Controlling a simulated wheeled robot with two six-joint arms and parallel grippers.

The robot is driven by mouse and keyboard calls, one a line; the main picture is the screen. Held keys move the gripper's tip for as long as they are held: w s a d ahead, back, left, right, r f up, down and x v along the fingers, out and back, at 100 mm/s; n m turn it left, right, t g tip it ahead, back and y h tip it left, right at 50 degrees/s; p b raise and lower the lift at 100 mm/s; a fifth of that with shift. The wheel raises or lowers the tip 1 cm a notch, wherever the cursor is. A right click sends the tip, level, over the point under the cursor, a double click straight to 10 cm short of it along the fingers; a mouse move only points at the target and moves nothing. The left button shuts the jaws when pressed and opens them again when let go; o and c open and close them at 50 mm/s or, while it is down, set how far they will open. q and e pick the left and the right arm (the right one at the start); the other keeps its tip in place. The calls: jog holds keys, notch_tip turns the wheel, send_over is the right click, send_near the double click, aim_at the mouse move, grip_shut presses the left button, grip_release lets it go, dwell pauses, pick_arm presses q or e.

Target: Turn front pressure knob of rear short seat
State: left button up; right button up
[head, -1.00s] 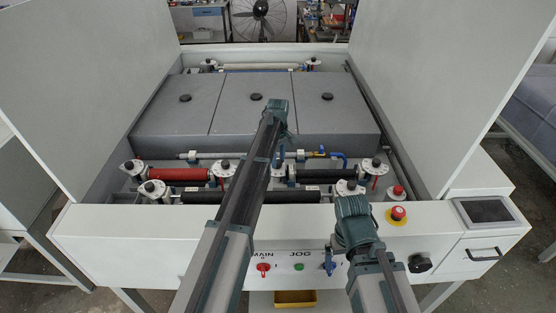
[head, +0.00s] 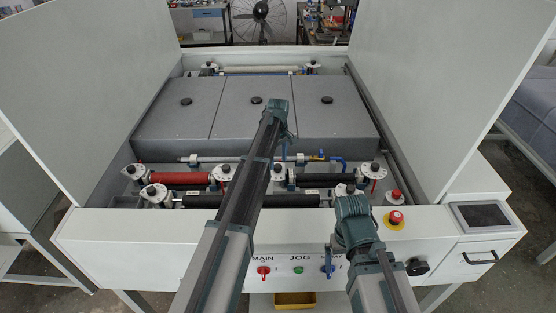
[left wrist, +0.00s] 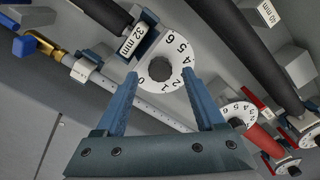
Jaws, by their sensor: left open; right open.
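A white round dial with printed numbers and a dark hub, the pressure knob (left wrist: 160,72), lies between the fingers of my left gripper (left wrist: 161,78) in the left wrist view. The gripper is open, with one finger to each side of the dial; I cannot tell whether they touch it. A "32 mm" label is beside the dial. In the head view my left gripper (head: 283,155) points down over the rollers, close to a dial (head: 278,173) at the left end of the short black roller (head: 316,180). My right gripper (head: 328,266) is open at the front panel.
A red roller (head: 180,178) with end dials lies to the left. A long black roller (head: 290,201) runs in front. Grey covers (head: 265,130) stand behind. A red emergency button (head: 396,216) and a screen (head: 481,215) are on the front right.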

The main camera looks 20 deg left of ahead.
aim_at(278, 166)
pick_arm(q)
notch_tip(278, 166, up, 12)
jog(key=p, duration=1)
jog(key=shift+f+p, duration=0.15)
jog(key=shift+p, duration=0.2)
jog(key=shift+f, duration=0.25)
notch_tip(278, 166, down, 13)
jog(key=b, duration=1.3)
